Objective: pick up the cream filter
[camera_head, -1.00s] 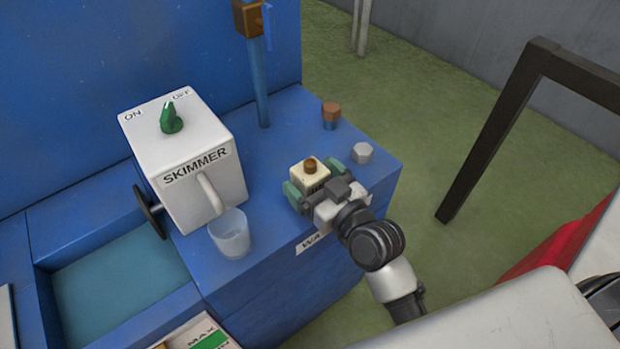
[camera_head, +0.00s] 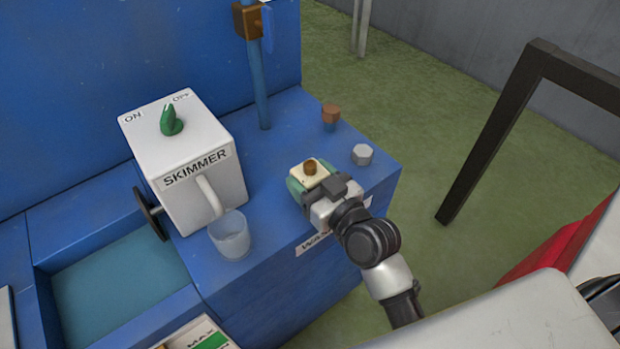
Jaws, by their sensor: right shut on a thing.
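The cream filter (camera_head: 307,175) is a small cream block with a brown knob on top, at the right part of the blue machine top in the head view. My right gripper (camera_head: 312,182) comes in from the lower right and is shut on the filter, with its green fingers at the block's sides. I cannot tell whether the filter touches the blue surface, as the gripper hides its lower part. My left gripper is not in view.
A white skimmer box (camera_head: 190,170) with a green knob stands to the left, and a clear cup (camera_head: 230,236) stands before it. A grey hex piece (camera_head: 361,154) and a brown-topped fitting (camera_head: 330,116) are behind the gripper. A blue pipe (camera_head: 258,85) rises at the back.

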